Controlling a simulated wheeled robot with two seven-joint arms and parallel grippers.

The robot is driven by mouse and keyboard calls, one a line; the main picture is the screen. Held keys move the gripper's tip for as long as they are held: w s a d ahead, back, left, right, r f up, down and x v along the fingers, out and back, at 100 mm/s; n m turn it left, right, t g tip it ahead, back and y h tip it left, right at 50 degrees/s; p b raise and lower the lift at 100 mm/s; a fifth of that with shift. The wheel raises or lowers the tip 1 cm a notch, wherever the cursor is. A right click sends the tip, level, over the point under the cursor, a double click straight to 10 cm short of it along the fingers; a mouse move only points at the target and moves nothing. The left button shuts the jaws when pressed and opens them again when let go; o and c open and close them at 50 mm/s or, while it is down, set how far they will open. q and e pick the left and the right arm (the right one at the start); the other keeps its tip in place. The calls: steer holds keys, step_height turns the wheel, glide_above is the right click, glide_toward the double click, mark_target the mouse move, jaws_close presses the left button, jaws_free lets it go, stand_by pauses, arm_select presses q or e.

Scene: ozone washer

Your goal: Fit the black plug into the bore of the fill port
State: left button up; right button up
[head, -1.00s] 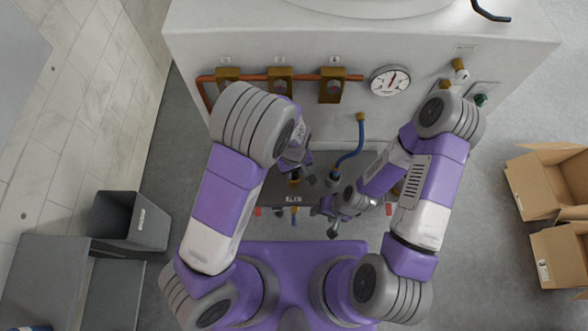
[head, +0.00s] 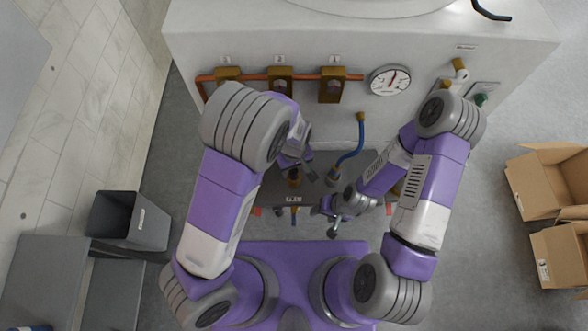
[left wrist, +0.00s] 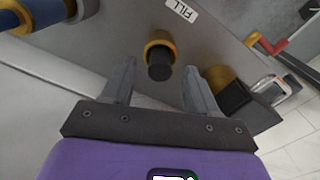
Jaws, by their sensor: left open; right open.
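The fill port is a brass ring (left wrist: 158,46) on the grey panel beside the FILL label in the left wrist view. The black plug (left wrist: 159,69) is a short dark cylinder at that ring's opening. It appears to stand in the bore and stick out toward me; its depth cannot be told. My left gripper (left wrist: 160,72) is open, one finger on each side of the plug, with visible gaps. In the head view the brass port (head: 294,178) is small, just left of my left gripper (head: 308,172). My right gripper (head: 334,217) is open, lower and to the right, with no plug visible in it.
A blue hose (head: 350,158) runs down to the panel right of my left gripper. A black block with a brass end (left wrist: 234,92) sits beside the right finger in the wrist view. Red and brass handles (left wrist: 268,45) stand at the panel's edge. A gauge (head: 390,80) is above.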

arm_select(q)
steer(key=shift+r+p, duration=0.3)
steer(key=shift+r, duration=2.1)
